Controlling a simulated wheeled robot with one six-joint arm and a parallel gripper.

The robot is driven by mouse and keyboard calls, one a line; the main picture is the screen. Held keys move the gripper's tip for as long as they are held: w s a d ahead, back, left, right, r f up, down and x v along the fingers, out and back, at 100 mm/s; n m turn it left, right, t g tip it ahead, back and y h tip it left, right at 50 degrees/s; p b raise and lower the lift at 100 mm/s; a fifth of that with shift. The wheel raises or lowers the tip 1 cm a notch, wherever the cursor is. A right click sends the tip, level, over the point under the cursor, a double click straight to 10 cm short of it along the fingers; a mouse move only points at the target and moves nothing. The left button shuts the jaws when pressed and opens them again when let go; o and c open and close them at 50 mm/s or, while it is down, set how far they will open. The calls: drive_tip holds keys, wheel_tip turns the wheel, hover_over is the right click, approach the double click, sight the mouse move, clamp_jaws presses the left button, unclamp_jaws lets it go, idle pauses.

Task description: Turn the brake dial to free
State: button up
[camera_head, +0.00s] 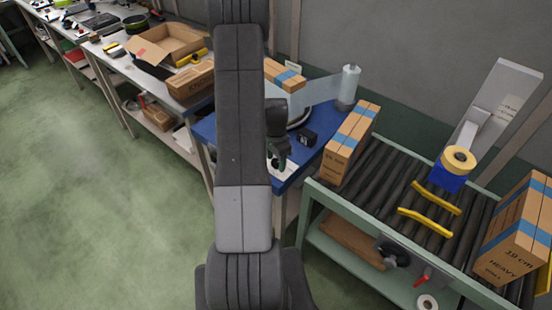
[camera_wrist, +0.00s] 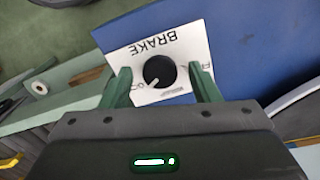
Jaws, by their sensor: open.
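The brake dial (camera_wrist: 159,71) is a round black knob on a white plate (camera_wrist: 150,50) marked BRAKE, upside down in the wrist view. Its pale pointer mark faces the lower left in that view. Small lettering sits at both sides of the knob, partly hidden by my fingers, and I cannot read it fully. My gripper (camera_wrist: 159,69) is open, with one green finger on each side of the dial and a gap to the knob on both sides. In the head view my gripper (camera_head: 279,157) is over the blue table's front corner; the dial is hidden there.
The blue table (camera_head: 318,143) carries a small black device (camera_head: 307,137) and a film roll (camera_head: 348,86). A roller conveyor (camera_head: 395,185) stands to the right with yellow strips (camera_head: 425,222) and boxes (camera_head: 351,140). A bench with an open carton (camera_head: 165,45) is at left.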

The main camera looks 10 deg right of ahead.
drive_tip(key=c, duration=1)
